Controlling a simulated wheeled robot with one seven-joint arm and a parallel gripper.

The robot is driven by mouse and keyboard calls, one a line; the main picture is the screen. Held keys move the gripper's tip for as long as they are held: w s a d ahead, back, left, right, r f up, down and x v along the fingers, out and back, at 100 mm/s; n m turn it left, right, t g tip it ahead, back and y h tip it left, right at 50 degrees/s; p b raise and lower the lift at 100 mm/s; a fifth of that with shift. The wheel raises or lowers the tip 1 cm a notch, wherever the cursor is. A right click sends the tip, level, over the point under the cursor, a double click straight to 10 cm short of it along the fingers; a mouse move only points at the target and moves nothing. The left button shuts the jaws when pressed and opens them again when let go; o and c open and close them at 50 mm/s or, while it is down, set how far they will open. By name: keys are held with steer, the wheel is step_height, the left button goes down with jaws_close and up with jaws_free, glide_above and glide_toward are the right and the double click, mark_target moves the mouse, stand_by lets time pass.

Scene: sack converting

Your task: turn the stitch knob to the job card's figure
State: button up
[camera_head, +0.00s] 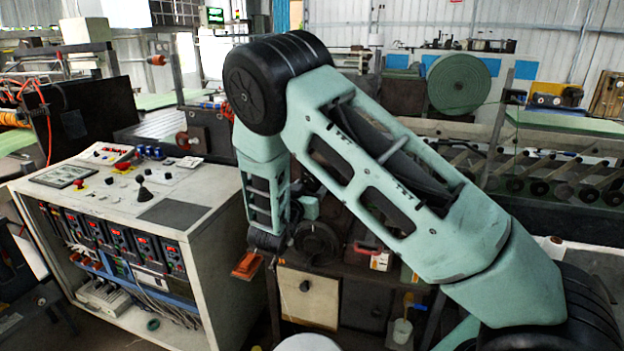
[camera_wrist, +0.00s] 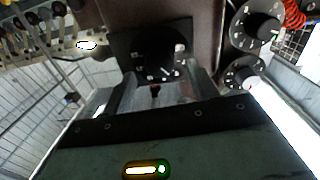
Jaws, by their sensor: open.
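In the wrist view, a black dial knob (camera_wrist: 157,52) with white marks sits on a dark square plate, straight ahead of my gripper (camera_wrist: 157,84). My gripper is open, with its grey fingers on either side of the view's middle and pointing at the dial. I cannot tell whether they touch it. Two more black knobs with white marks, an upper one (camera_wrist: 257,27) and a lower one (camera_wrist: 243,75), are on the right. The figures are too small to read. I cannot pick out a job card or which knob is for stitch. In the head view my arm hides this area.
A control cabinet (camera_head: 205,187) with buttons and a joystick on top stands left of my arm in the head view. A low bench (camera_head: 308,297) with a pale door is below my arm. A large green roll (camera_head: 459,83) and roller machinery stand behind.

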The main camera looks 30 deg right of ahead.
mark_target(315, 181)
steer(key=shift+x, duration=1.25)
steer(key=c, duration=1)
steer(key=shift+f, duration=0.15)
